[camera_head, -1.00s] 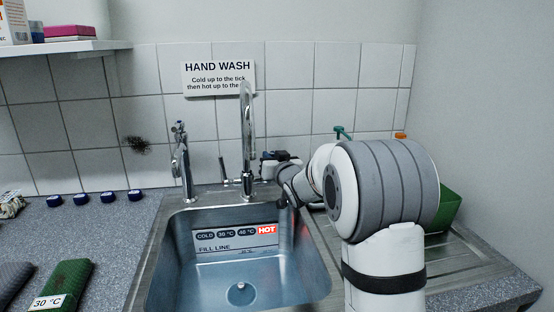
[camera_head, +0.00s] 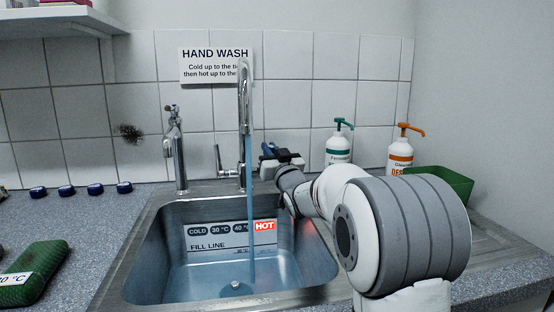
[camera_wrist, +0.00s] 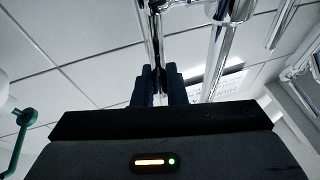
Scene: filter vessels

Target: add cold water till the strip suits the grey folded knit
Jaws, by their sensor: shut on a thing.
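The steel sink (camera_head: 150,262) has a strip (camera_head: 225,232) on its back wall marked COLD, 30 °C, 40 °C and HOT. HOT is lit red. A fill line label sits under it. Water (camera_head: 250,200) runs from the tall chrome tap (camera_head: 245,95) into the basin; its level is hard to tell. My gripper (camera_head: 268,152) is beside this tap on its right. In the wrist view its fingers (camera_wrist: 158,85) are shut on a thin chrome lever (camera_wrist: 156,35). The grey folded knit is not in view now. A green folded knit (camera_head: 38,268) with a 30 °C tag lies left.
A second tap (camera_head: 174,150) stands left of the tall one. Several blue caps (camera_head: 66,191) line the back counter. A green-pump bottle (camera_head: 338,147), an orange-pump bottle (camera_head: 400,155) and a green tub (camera_head: 455,181) stand behind my arm at right. A HAND WASH sign hangs behind the tap.

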